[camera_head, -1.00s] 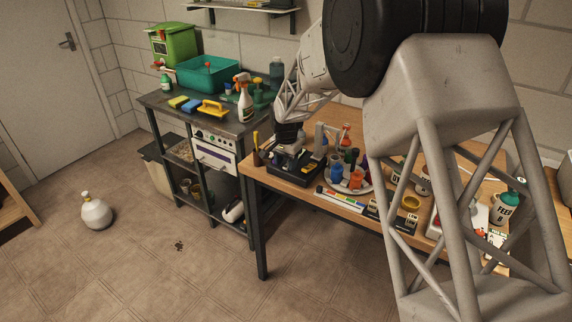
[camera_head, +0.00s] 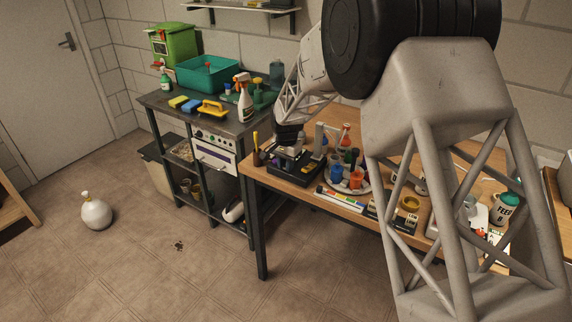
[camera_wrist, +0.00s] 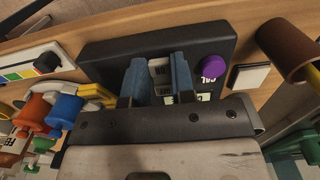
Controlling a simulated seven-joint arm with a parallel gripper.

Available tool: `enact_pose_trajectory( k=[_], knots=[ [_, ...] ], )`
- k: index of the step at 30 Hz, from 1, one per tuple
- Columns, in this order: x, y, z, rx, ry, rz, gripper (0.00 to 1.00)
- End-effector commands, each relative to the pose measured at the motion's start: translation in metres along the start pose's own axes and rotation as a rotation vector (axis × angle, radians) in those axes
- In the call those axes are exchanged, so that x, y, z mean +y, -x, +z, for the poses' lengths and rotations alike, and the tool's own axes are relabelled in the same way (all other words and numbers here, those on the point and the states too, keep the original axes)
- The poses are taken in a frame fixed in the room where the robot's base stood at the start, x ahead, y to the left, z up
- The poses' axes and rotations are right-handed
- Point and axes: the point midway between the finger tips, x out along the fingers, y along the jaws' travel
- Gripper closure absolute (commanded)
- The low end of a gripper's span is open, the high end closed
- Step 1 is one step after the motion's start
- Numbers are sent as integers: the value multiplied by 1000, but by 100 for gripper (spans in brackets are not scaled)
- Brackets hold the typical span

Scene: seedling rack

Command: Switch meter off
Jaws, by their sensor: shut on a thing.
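The meter is a black box (camera_wrist: 105,53) with a purple knob (camera_wrist: 212,67) on its right side in the wrist view. In the head view the meter (camera_head: 283,172) sits at the left end of the wooden bench, partly hidden by my gripper (camera_head: 290,152). In the wrist view my gripper (camera_wrist: 159,82) is over the meter's face, its two blue fingers close on either side of a small grey switch part (camera_wrist: 160,70). The fingers hide much of this part, and I cannot read its position.
A colour-striped strip (camera_wrist: 25,72) lies left of the meter in the wrist view, with coloured bottles close by. A brown pot with a yellow handle (camera_head: 257,157) stands left of the meter in the head view. A round tray of bottles (camera_head: 362,186) stands right.

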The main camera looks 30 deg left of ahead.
Motion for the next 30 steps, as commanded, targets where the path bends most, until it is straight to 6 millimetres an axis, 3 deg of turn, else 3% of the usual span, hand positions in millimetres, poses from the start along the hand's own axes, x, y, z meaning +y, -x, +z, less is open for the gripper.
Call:
enact_pose_trajectory(
  k=[15, 26, 27, 30],
  knots=[
    [0, 4, -7, -287, 0, 1, 100],
    [0, 4, -6, -311, 1, 0, 100],
    [0, 4, -6, -311, 1, 0, 75],
    [0, 4, -6, -310, 1, 0, 60]
  ],
)
